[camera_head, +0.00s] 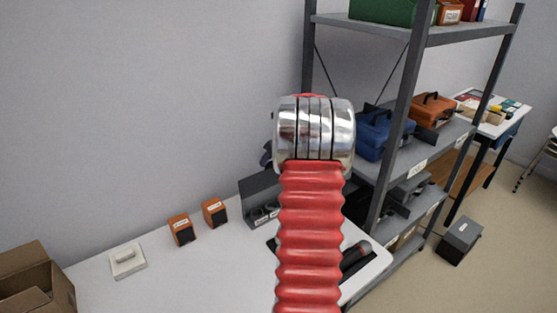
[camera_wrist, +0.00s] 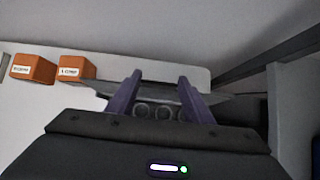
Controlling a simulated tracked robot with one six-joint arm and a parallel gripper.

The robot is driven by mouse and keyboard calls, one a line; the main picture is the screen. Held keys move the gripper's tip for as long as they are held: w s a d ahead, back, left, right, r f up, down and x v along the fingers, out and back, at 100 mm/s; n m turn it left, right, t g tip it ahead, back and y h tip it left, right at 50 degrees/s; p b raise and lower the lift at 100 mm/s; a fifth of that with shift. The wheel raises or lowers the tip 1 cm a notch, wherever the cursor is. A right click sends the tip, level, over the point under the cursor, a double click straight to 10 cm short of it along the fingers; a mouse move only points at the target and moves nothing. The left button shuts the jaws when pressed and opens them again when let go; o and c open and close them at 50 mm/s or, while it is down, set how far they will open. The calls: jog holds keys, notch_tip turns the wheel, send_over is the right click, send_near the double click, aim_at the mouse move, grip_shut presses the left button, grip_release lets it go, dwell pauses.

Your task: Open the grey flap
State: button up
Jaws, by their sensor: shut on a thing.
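The grey flap (camera_head: 260,187) stands raised at the back of a grey box (camera_head: 252,221) with round parts in it, on the white table in the head view. In the wrist view the flap (camera_wrist: 158,91) is a grey panel running across between and behind my purple fingers. My gripper (camera_wrist: 160,76) is shut on the flap, with its fingers some way apart. Several round parts (camera_wrist: 161,112) of the box show below the flap, between the fingers. In the head view my red arm hides most of my gripper and the box's right side.
Two orange boxes (camera_head: 181,230) (camera_head: 214,212) stand left of the grey box. A white block (camera_head: 127,261) and an open cardboard box (camera_head: 32,281) are farther left on the white table (camera_head: 190,283). A metal shelf (camera_head: 401,110) stands right, and a wall behind.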

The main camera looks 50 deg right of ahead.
jog(key=shift+w+d+r, duration=0.1)
jog(key=shift+w+d, duration=0.35)
jog(key=shift+w, duration=0.55)
jog(key=o, duration=1.5)
jog(key=shift+f, duration=0.2)
jog(key=shift+a, duration=0.1)
jog(key=shift+r, duration=0.1)
jog(key=v, duration=1.3)
jog(key=shift+s+r, duration=0.15)
jog(key=shift+r, duration=0.1)
